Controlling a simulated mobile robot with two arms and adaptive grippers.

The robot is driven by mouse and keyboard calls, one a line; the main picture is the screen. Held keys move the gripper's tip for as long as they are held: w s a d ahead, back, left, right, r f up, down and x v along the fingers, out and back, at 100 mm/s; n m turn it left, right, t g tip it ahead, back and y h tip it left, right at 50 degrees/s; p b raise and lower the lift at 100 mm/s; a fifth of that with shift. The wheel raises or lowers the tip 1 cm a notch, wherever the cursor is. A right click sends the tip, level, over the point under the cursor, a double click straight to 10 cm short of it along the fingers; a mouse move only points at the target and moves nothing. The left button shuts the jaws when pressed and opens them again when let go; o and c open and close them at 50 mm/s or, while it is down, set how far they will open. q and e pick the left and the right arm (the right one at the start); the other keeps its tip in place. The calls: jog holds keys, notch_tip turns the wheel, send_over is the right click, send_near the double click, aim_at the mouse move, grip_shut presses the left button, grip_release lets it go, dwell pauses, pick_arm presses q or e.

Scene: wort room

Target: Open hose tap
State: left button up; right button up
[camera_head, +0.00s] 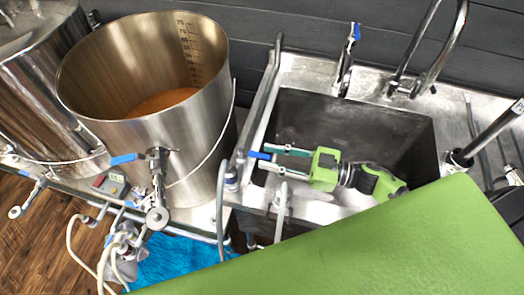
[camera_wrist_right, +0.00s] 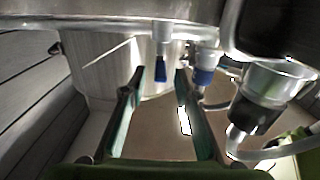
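A hose tap with a blue lever (camera_head: 259,155) sits at the left edge of the sink. My right gripper (camera_head: 266,156) reaches over the sink from the right, with its fingertips close to this lever. In the right wrist view the gripper (camera_wrist_right: 160,73) is open, its two fingers apart. A blue lever (camera_wrist_right: 162,68) shows between and slightly beyond the fingertips there; I cannot tell whether either finger touches it. A metal fitting with a blue band (camera_wrist_right: 205,72) is just right of the fingers. My left gripper is not in view.
A large steel bucket (camera_head: 145,95) stands left of the sink (camera_head: 340,125), with a blue-levered valve (camera_head: 155,160) on its front. Metal pipes and hoses (camera_head: 222,195) crowd the sink's left edge. A tall faucet (camera_head: 430,60) rises behind. A green panel (camera_head: 370,250) fills the lower right.

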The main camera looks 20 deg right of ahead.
aim_at(259, 155)
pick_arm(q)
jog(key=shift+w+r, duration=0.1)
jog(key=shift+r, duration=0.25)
pick_arm(e)
jog(key=shift+x, duration=1.4)
grip_shut()
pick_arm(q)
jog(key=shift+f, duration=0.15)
